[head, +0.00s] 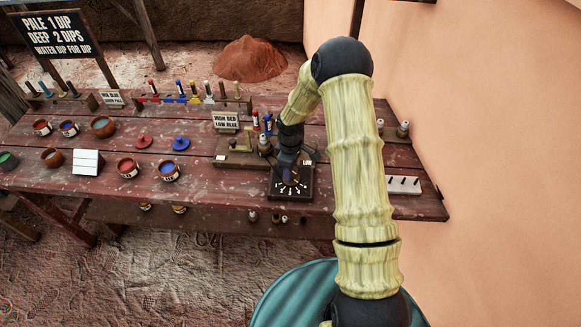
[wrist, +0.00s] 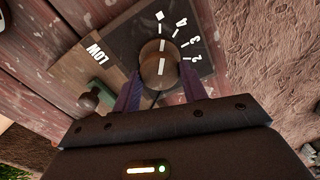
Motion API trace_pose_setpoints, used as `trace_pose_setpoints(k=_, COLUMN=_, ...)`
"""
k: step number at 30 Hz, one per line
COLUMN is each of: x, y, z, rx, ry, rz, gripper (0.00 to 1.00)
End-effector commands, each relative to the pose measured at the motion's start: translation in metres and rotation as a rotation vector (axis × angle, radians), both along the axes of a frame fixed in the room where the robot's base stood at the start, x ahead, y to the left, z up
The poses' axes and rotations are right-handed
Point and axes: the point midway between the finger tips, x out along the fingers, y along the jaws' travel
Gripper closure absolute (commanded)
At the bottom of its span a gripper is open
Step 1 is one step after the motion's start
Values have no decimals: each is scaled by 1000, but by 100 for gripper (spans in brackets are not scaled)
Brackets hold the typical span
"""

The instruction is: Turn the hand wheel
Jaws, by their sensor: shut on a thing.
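The hand wheel (wrist: 159,62) is a round brown knob on a dark dial plate (wrist: 200,38) in the wrist view. White ticks, a square mark and the numbers 2, 3 and 4 lie around it. A white line on the knob points roughly toward the square mark. My gripper (wrist: 160,85) is shut on the wheel, with one purple finger on each side of it. In the head view my gripper (head: 287,172) reaches down over the dial plate (head: 291,192) at the table's front edge and hides most of the wheel.
Pots, including a blue one (head: 168,171), stand left on the red table (head: 230,190). A wall is at right.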

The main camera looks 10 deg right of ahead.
Motion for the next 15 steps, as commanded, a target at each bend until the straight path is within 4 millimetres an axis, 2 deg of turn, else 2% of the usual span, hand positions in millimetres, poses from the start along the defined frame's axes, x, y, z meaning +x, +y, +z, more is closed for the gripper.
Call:
trace_pose_setpoints(k=6, x=1, y=0, z=2, rx=0, ry=-4, rz=132, gripper=80)
trace_pose_setpoints(k=15, x=1, y=0, z=2, rx=0, ry=-4, rz=205, gripper=80)
